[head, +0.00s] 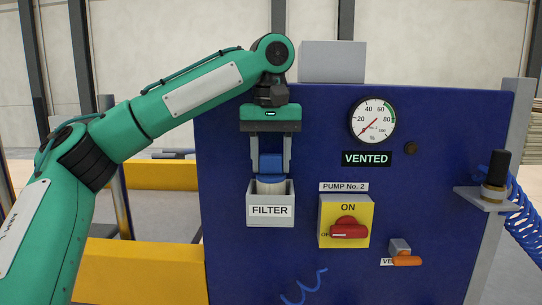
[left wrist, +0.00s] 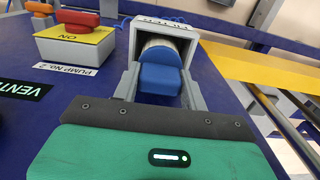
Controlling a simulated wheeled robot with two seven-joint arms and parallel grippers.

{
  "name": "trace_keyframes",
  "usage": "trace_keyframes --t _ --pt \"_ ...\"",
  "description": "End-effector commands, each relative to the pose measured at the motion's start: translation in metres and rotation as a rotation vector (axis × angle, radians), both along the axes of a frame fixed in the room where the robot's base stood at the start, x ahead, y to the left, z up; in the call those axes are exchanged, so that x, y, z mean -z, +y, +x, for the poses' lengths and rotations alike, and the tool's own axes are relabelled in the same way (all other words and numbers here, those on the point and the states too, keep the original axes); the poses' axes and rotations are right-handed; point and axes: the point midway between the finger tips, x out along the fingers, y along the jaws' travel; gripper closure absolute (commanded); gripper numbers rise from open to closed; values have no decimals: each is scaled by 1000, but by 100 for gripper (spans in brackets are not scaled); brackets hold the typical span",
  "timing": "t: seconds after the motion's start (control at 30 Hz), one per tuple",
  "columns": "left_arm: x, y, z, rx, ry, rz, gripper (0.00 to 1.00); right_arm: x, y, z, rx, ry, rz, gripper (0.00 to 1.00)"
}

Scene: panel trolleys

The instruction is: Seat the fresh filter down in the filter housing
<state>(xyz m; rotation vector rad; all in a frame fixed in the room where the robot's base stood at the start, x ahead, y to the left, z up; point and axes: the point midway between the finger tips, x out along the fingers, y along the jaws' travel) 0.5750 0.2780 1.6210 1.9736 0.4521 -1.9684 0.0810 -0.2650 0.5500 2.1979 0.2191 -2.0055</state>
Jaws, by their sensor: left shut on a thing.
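The fresh filter has a blue cap (head: 270,165) and a pale cylindrical body (head: 270,186). My left gripper (head: 271,168) is shut on the blue cap from above, one finger on each side. The filter housing (head: 270,217) is a grey open-topped box labelled FILTER on the blue panel. The lower part of the filter is inside the housing and hidden by its front wall. In the left wrist view the blue cap (left wrist: 160,78) sits between the fingers, with the pale body entering the housing (left wrist: 190,46). I cannot tell whether it touches the bottom. My right gripper is not in view.
The blue panel (head: 300,120) carries a gauge (head: 373,120) above a VENTED sign (head: 367,159). A yellow switch box with a red knob (head: 348,231) stands right of the housing. An orange-handled valve (head: 406,259) is lower right. A holder with a blue coiled hose (head: 493,190) is at the right edge.

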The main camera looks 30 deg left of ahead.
Motion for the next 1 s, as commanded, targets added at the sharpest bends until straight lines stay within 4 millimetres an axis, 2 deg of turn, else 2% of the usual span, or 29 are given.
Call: trace_keyframes --t 0.43,0.47,0.57,0.87,1.0 --pt "12 0 0 1 0 -1 94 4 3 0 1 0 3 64" --pt "11 0 0 1 0 -1 53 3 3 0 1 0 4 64" --pt "11 0 0 1 0 -1 33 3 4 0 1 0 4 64" --pt "10 0 0 1 0 0 31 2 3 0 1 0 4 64" --pt "-1 0 0 1 0 0 31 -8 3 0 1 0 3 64"
